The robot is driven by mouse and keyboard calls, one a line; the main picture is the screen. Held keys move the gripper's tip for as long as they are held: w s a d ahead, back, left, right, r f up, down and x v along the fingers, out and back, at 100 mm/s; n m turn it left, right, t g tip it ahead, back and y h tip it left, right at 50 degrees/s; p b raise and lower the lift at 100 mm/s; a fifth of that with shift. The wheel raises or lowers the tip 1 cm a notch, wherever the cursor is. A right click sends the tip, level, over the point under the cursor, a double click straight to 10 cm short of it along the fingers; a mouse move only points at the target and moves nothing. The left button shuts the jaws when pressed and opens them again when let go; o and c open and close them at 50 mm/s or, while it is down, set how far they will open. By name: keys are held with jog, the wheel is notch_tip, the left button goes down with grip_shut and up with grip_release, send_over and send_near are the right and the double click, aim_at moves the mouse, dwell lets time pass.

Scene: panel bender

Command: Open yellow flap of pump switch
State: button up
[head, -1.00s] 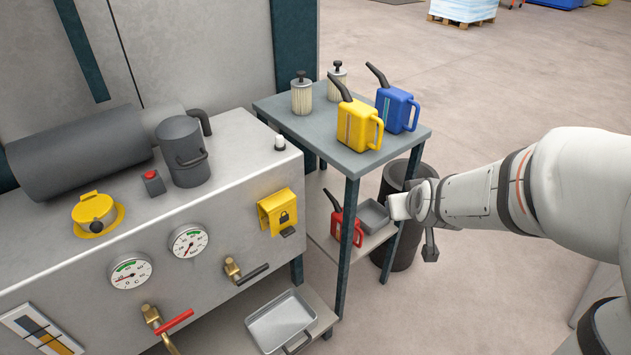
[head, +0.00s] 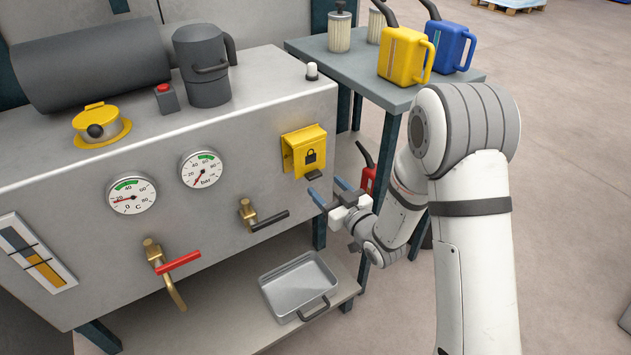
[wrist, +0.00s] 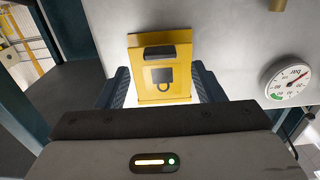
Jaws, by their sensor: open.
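The yellow flap (head: 306,150) with a black padlock symbol is on the front face of the grey machine, at its right end. It hangs down, closed, with a dark tab at its lower edge. In the wrist view the flap (wrist: 163,72) appears upside down, with the dark tab at the top. My gripper (head: 328,192) is open and empty, just below and to the right of the flap in the head view. The switch behind the flap is hidden.
Two gauges (head: 201,168) and two valves with black (head: 268,220) and red (head: 178,261) handles are left of the flap. A metal tray (head: 300,287) lies on the shelf below. A side table (head: 345,67) with yellow and blue cans stands to the right.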

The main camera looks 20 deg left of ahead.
aim_at(316, 177)
jog(key=shift+x, duration=2.6)
